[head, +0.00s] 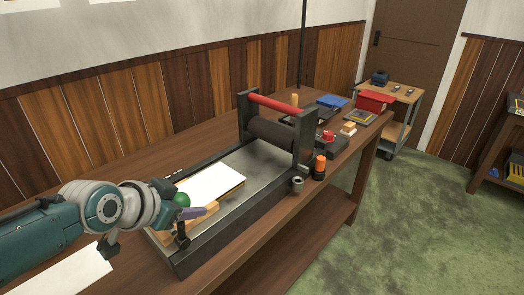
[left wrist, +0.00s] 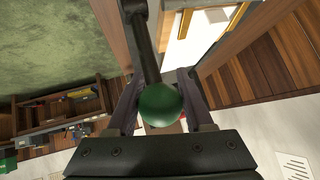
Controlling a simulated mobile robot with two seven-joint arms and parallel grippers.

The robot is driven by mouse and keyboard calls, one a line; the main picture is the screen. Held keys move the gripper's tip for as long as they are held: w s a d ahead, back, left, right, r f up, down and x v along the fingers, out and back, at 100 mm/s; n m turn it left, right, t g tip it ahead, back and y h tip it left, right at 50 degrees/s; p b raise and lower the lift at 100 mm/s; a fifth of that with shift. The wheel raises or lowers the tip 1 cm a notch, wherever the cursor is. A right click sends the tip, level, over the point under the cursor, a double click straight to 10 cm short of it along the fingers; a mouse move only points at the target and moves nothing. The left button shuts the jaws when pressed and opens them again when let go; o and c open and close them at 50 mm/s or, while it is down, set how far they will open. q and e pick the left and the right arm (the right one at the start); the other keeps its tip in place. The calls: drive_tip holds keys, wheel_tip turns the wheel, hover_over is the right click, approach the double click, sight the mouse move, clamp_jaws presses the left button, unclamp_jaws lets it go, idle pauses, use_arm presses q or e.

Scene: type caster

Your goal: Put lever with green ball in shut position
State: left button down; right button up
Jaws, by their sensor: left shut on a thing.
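The green ball (head: 182,200) sits at the top of a short dark lever (head: 182,237) at the near end of the press bed (head: 210,232). In the head view the lever looks roughly upright, but my gripper hides part of it. My left gripper (head: 197,207) is at the ball, shut on it. In the left wrist view the green ball (left wrist: 160,104) is between the two fingers, and the dark lever rod (left wrist: 147,45) runs up and away from it. My right gripper is in neither view.
A dark roller (head: 270,135) in a frame with a red bar (head: 274,103) stands further along. An orange-topped bottle (head: 320,167) and a small grey cup (head: 298,185) stand near the table's right edge.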

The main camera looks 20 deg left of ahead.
use_arm(q)
drive_tip(key=shift+w+d+f+g+p, duration=0.2)
drive_tip(key=shift+w+f+g+p, duration=0.15)
drive_tip(key=shift+w+g, duration=0.4)
drive_tip(key=shift+s+f+g, duration=0.1)
drive_tip(key=shift+s+g, duration=0.05)
drive_tip(key=shift+g, duration=0.1)
drive_tip(key=shift+f+y, duration=0.1)
drive_tip(key=shift+y, duration=0.2)
drive_tip(key=shift+c, duration=1.6)
unclamp_jaws()
